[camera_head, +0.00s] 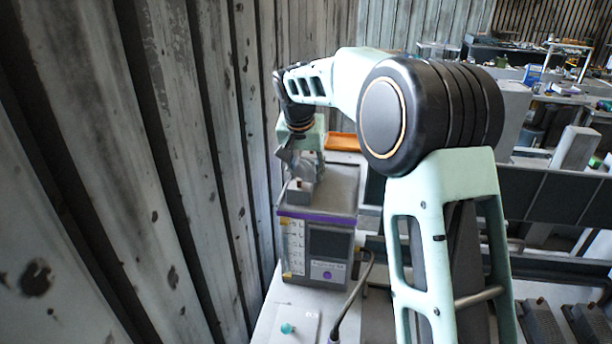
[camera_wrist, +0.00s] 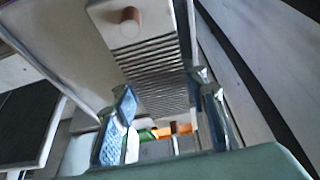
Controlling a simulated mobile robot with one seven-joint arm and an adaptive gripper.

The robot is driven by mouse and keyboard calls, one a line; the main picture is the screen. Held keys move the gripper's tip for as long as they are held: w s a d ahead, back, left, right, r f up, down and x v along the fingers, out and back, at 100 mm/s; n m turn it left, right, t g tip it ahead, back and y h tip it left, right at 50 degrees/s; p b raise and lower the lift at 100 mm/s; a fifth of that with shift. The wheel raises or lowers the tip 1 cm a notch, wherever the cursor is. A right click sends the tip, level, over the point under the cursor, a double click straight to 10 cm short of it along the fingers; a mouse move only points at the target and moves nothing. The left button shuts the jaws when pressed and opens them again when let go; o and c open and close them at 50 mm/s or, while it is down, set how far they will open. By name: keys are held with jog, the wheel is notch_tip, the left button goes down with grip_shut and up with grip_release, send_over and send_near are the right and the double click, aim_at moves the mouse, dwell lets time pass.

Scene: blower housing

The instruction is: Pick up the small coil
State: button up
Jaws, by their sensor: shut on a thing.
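What I take to be the small coil is a grey, finely ribbed block (camera_wrist: 155,75) with a pale end plate and a copper-coloured stub (camera_wrist: 131,15), in the wrist view. My gripper (camera_wrist: 162,92) has one finger on each side of its ribbed body and is shut on it. In the head view my gripper (camera_head: 303,165) points down over the top of a grey box-shaped unit (camera_head: 312,262) with a purple edge. A small grey block (camera_head: 299,191), probably the coil, shows just below the fingers. Its contact with the unit's top cannot be made out.
A ribbed wooden or metal wall (camera_head: 150,170) runs close along the left. An orange tray (camera_head: 344,142) lies behind the unit. A cable (camera_head: 352,300) hangs in front. Ribbed blocks with copper stubs (camera_head: 541,318) stand at lower right. Cluttered benches fill the back right.

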jog(key=shift+r, duration=0.2)
jog(key=shift+w+r, duration=0.1)
jog(key=shift+r, duration=0.45)
jog(key=s+d+r, duration=0.4)
jog(key=s+r, duration=0.1)
jog(key=r, duration=0.3)
jog(key=s+d+r, duration=0.5)
jog(key=r, duration=0.2)
jog(key=shift+s+d+r, duration=0.15)
jog(key=shift+s+r, duration=0.2)
jog(key=shift+s, duration=0.1)
